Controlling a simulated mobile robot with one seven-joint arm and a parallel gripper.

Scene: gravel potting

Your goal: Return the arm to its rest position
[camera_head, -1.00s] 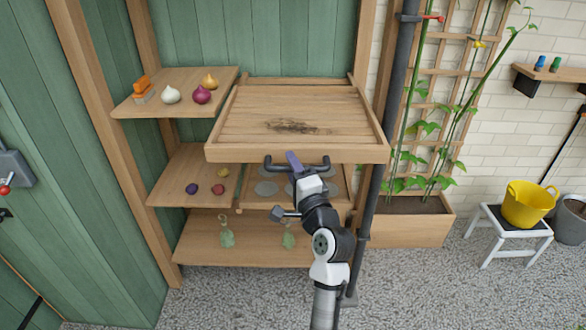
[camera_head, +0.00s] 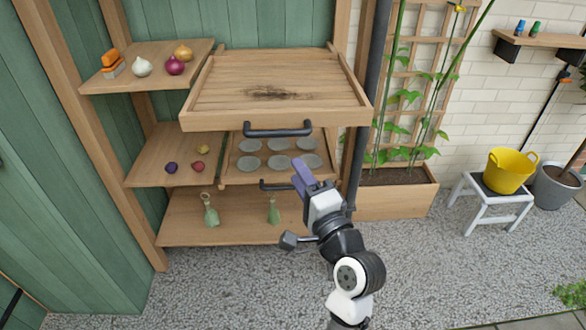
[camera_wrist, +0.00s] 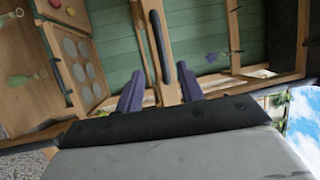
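My gripper (camera_head: 300,172) is in front of the potting bench, low and to the right of the upper black handle (camera_head: 278,130). In the wrist view, my gripper (camera_wrist: 160,90) shows two purple fingers spread apart with nothing held between them. A black handle (camera_wrist: 160,48) on a wooden front shows just beyond the fingertips, apart from them. In the head view my arm hangs clear of the bench, above the gravel, and hides part of the lower right shelf.
A scorched wooden tray top (camera_head: 300,75) juts out above a drawer (camera_head: 315,176) holding several grey discs. Side shelves (camera_head: 150,62) carry onions. A planter (camera_head: 400,200), white stool (camera_head: 490,207) and yellow bucket (camera_head: 508,172) stand right. Gravel (camera_head: 220,285) in front is clear.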

